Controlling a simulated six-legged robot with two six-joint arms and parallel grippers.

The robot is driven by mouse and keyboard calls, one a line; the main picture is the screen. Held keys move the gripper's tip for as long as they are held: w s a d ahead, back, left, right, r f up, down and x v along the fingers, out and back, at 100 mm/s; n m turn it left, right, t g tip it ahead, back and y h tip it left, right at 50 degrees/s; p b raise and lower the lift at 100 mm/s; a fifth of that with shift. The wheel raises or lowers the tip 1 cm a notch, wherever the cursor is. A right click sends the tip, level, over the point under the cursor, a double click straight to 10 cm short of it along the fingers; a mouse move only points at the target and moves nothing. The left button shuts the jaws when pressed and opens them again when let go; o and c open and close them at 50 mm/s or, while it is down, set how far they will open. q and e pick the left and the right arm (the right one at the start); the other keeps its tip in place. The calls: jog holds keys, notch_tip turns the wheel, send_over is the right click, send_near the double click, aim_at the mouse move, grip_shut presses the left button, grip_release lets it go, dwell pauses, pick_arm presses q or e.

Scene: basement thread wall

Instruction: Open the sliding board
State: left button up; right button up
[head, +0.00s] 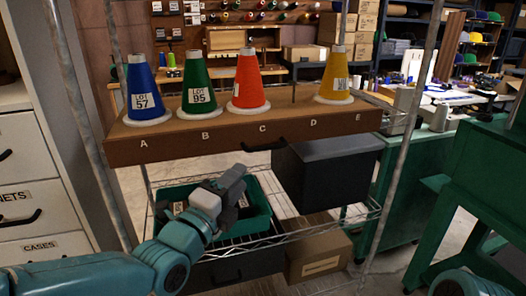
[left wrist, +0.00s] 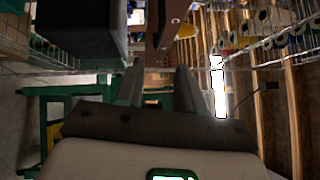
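The brown sliding board (head: 185,145) is a long shelf front lettered A to E, with a black handle (head: 265,146) near its middle. Blue (head: 143,90), green (head: 197,86), orange-red (head: 249,84) and yellow (head: 336,76) thread cones stand upright on it, with a bare thin peg between the last two. My left gripper (head: 234,181) is below and left of the handle, apart from it. In the left wrist view its fingers (left wrist: 158,82) are spread with nothing between them, and the brown board (left wrist: 164,20) shows beyond them. My right gripper is out of view.
A green bin (head: 258,222) sits on the wire shelf below, behind my left gripper. Metal posts (head: 405,125) flank the rack. White drawers (head: 35,190) stand at left.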

pick_arm(q)
jog(key=p+x, duration=0.1)
jog(key=x, duration=1)
jog(key=shift+w, duration=0.45)
jog(key=shift+d, duration=0.1)
grip_shut()
